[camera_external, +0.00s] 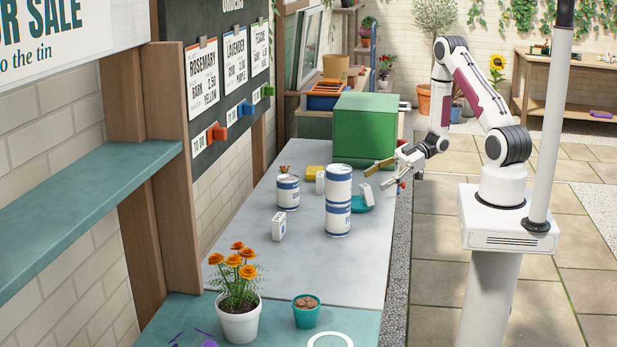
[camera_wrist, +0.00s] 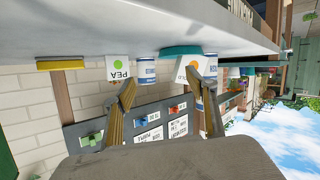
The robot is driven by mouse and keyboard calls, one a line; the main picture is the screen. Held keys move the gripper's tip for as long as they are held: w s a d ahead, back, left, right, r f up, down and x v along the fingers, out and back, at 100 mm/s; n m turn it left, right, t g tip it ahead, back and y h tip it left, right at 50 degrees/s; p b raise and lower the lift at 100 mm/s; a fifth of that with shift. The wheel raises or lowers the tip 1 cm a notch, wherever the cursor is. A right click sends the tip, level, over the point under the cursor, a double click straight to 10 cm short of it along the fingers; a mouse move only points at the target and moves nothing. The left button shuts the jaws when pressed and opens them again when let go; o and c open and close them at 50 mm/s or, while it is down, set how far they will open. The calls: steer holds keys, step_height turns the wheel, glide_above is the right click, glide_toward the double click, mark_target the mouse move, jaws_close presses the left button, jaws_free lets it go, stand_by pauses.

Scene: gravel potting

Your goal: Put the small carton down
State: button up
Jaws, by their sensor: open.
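A small white carton (camera_external: 367,193) stands slightly tilted at the teal saucer (camera_external: 358,206) near the table's right edge. In the wrist view, which is upside down, a white carton with an orange dot (camera_wrist: 187,68) is at the teal saucer (camera_wrist: 180,50), close to one finger; I cannot tell whether they touch. My gripper (camera_external: 381,176) is open beside the saucer; its spread fingers also show in the wrist view (camera_wrist: 171,86). A second white carton marked PEA (camera_wrist: 118,68) stands apart from the saucer.
Stacked white-and-blue tins (camera_external: 338,186) stand just left of the saucer. A green box (camera_external: 365,135) is behind. The table's front (camera_external: 300,262) is clear.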

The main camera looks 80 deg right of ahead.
steer(key=w+d+h, duration=0.1)
steer(key=w+d+r+h, duration=0.1)
steer(key=w, duration=0.1)
steer(key=w+d+r+h, duration=0.1)
steer(key=shift+w+d+g+h, duration=0.1)
steer(key=shift+w+g+h, duration=0.2)
steer(key=shift+g+h, duration=0.1)
step_height(320, 180, up, 17)
steer(key=d+m+g+h, duration=0.1)
steer(key=d+m+h, duration=0.1)
steer(key=m+h, duration=0.5)
steer(key=s+a+r+m+g+y, duration=0.1)
steer(key=s+a+r, duration=0.2)
steer(key=s+a, duration=0.7)
steer(key=s+a+r+m+g, duration=0.1)
steer(key=s+a+r+g, duration=0.1)
steer(key=s+a, duration=0.8)
steer(key=shift+s+r+m+g+y, duration=0.3)
steer(key=shift+s+r+y, duration=0.15)
steer(key=shift+s, duration=0.3)
steer(key=c, duration=0.6)
